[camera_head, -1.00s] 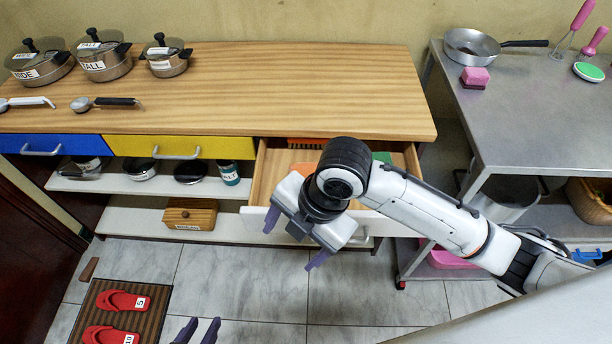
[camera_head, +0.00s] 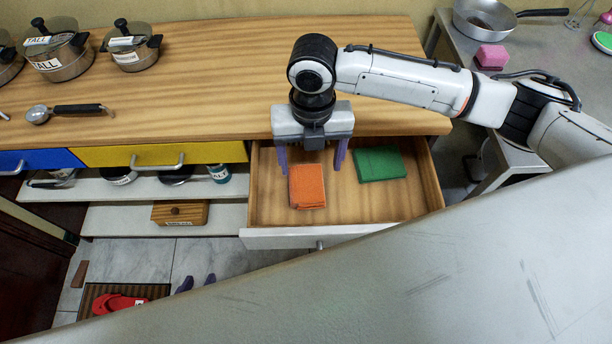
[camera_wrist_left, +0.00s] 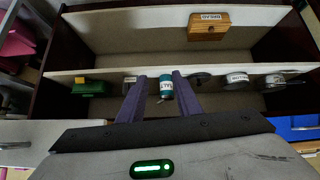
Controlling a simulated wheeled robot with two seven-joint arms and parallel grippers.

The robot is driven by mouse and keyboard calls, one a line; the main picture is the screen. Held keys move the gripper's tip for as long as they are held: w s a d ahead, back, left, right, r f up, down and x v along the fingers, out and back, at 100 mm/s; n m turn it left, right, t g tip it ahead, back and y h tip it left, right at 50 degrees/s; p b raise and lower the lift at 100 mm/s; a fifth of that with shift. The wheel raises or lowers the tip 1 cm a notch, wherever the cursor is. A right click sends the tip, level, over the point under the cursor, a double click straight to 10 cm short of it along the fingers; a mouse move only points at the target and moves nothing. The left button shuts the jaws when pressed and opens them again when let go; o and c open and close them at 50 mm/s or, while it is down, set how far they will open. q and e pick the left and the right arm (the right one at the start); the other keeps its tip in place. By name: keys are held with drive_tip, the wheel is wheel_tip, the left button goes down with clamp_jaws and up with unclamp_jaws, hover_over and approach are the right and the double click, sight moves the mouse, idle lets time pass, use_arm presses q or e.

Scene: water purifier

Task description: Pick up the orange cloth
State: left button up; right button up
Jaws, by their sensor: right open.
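The orange cloth (camera_head: 307,190) lies folded in the open wooden drawer (camera_head: 256,205), left of a folded green cloth (camera_head: 379,164). My right gripper (camera_head: 311,160) is open over the drawer. Its two purple fingers point down, apart, near the far part of the orange cloth. I cannot tell whether they touch it. My left gripper (camera_head: 197,282) shows only its fingertips in the head view, low over the floor. In the left wrist view its fingers (camera_wrist_left: 159,78) stand apart with nothing between them, facing the shelves.
The wooden counter (camera_head: 220,105) is above the drawer, with pots (camera_head: 131,50) at its left. A metal table (camera_head: 560,72) with a pink sponge (camera_head: 491,56) stands at the right. Shelves hold jars and a wooden box (camera_head: 180,213). A large grey surface fills the lower right.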

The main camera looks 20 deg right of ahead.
sight(309, 183)
drive_tip(key=shift+s+f, duration=0.2)
drive_tip(key=shift+f, duration=0.8)
drive_tip(key=shift+w+a+f, duration=0.1)
drive_tip(key=shift+f, duration=1.25)
drive_tip(key=shift+w+a+f, duration=0.1)
drive_tip(key=shift+f, duration=1.25)
drive_tip(key=c, duration=1.1)
